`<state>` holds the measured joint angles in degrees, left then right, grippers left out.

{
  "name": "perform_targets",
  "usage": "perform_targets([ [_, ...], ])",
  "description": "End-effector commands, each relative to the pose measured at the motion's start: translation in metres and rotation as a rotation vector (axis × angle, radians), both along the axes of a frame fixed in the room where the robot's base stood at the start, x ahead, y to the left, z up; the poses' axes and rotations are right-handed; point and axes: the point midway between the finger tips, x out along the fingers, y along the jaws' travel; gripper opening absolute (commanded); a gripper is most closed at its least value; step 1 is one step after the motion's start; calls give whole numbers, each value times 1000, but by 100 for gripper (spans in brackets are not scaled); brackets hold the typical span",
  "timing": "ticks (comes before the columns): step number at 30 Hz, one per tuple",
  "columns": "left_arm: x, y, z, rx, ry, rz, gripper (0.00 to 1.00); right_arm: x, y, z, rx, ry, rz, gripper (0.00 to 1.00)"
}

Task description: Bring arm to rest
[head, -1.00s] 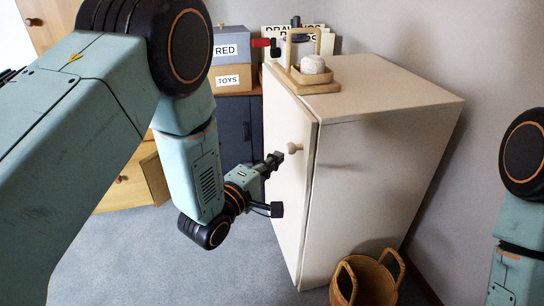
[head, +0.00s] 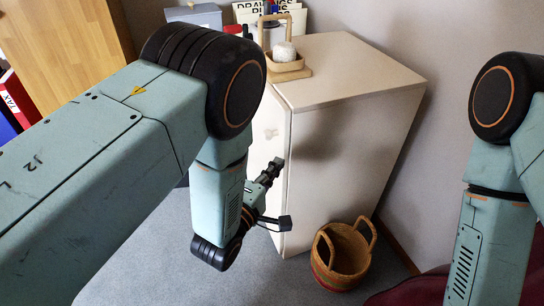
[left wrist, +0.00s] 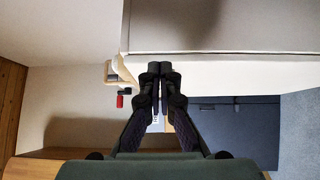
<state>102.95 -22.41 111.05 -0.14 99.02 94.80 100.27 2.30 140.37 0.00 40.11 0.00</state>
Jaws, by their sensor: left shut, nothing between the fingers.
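My left arm comes in from the left of the head view. Its gripper (head: 274,166) is in front of the door face of a cream cabinet (head: 350,130). I cannot tell whether it touches the door. In the left wrist view its two fingers (left wrist: 160,70) are together, with nothing between them. The cabinet also fills the top of that view (left wrist: 220,28). My right arm shows at the right edge of the head view, but its gripper is out of frame.
A wooden tray (head: 308,73) with a pale round object (head: 284,52) stands on the cabinet. A woven basket (head: 350,258) is on the floor at its front right. A wooden panel (head: 60,45) is at upper left. Grey carpet (head: 160,265) is clear beneath my left arm.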

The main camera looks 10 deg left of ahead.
Motion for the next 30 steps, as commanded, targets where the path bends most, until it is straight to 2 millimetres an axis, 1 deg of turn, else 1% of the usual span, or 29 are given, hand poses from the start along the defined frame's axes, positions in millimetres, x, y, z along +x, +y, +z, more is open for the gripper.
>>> perform_targets([
  [1,-1,-1,2,-1,0,0,0,0,0,5,0,0,0,40],
  [3,-2,-2,1,-1,-1,0,0,0,0,7,0,0,0,40],
  [11,-2,-2,0,4,-4,0,0,0,0,7,0,0,0,40],
  [13,-2,-2,-2,39,-11,1,0,0,0,7,0,0,0,40],
  [14,-2,-2,-3,68,-16,1,0,0,0,7,0,0,0,40],
  [16,-3,-1,-13,176,-10,0,0,0,0,7,0,0,0,40],
  [17,-4,0,-19,238,-1,-3,0,0,0,7,0,0,0,40],
  [19,-13,5,-40,410,37,-20,0,0,0,7,0,0,0,40],
  [23,-40,30,-83,736,149,-79,0,0,0,7,0,0,0,40],
  [24,-51,41,-96,831,191,-108,0,0,0,8,0,0,0,40],
  [26,-71,58,-114,970,259,-163,0,0,0,9,0,0,0,40],
  [27,-87,70,-125,1058,306,-208,0,0,0,9,0,0,0,40],
  [29,-113,88,-141,1178,383,-289,0,0,0,10,0,0,0,40],
  [30,-134,101,-150,1252,437,-353,0,0,0,11,0,0,0,40],
])
